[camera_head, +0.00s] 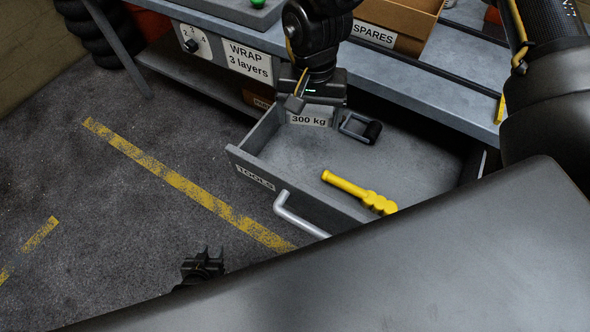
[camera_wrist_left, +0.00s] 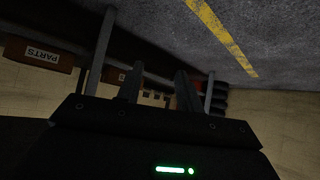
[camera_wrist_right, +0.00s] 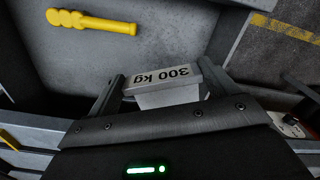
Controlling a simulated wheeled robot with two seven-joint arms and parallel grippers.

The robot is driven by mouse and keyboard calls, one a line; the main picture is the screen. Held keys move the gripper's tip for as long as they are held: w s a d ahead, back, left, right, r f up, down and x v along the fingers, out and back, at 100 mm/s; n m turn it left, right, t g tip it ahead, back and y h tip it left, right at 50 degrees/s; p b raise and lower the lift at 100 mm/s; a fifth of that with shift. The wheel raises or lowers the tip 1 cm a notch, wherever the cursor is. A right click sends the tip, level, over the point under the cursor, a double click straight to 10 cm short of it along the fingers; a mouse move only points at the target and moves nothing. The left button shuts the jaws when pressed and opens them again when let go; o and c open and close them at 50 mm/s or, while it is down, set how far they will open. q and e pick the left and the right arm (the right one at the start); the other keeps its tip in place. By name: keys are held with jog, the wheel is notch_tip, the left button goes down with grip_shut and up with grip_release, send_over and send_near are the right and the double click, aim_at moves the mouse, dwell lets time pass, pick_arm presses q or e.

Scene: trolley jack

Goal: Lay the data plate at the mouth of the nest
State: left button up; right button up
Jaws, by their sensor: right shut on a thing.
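The data plate (camera_head: 309,118), a pale block marked "300 kg", is over the far left corner of the open drawer. It also shows between the fingers in the right wrist view (camera_wrist_right: 170,85), its lettering upside down there. My right gripper (camera_wrist_right: 163,86) is shut on the plate. In the head view the right gripper (camera_head: 322,104) comes down from above, partly covering the plate. My left gripper (camera_head: 203,264) is low at the left, away from the drawer. In the left wrist view its fingers (camera_wrist_left: 158,88) stand apart with nothing between them. I cannot make out the nest.
The grey "TOOLS" drawer (camera_head: 256,178) is pulled out with a bar handle (camera_head: 296,217). A yellow tool (camera_head: 358,191) lies inside. The bench (camera_head: 440,87) overhangs its back, with the spares box (camera_head: 392,22) above. Floor at the left is clear.

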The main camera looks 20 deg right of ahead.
notch_tip(320, 180, down, 5)
jog(key=a+m+b, duration=0.2)
jog(key=b, duration=0.2)
jog(key=m+b, duration=0.3)
jog(key=b, duration=0.3)
send_over(286, 171)
notch_tip(286, 171, down, 7)
jog(key=shift+f, duration=0.45)
notch_tip(286, 171, down, 4)
jog(key=shift+b, duration=0.65)
jog(key=shift+f, duration=0.25)
pick_arm(q)
jog(key=d+r+m+t+h, duration=0.1)
jog(key=d+r+t+h, duration=0.1)
jog(key=r, duration=0.8)
jog(key=d+r+m+t+h, duration=0.1)
jog(key=d+r+t+h, duration=0.1)
jog(key=r, duration=0.8)
jog(key=d+r+t+h, duration=0.3)
jog(key=r+t+h, duration=0.1)
jog(key=r, duration=0.6)
jog(key=shift+w+r+m+t, duration=0.35)
jog(key=shift+r+m+t, duration=0.05)
jog(key=shift+t, duration=0.5)
pick_arm(e)
jog(key=shift+f, duration=0.1)
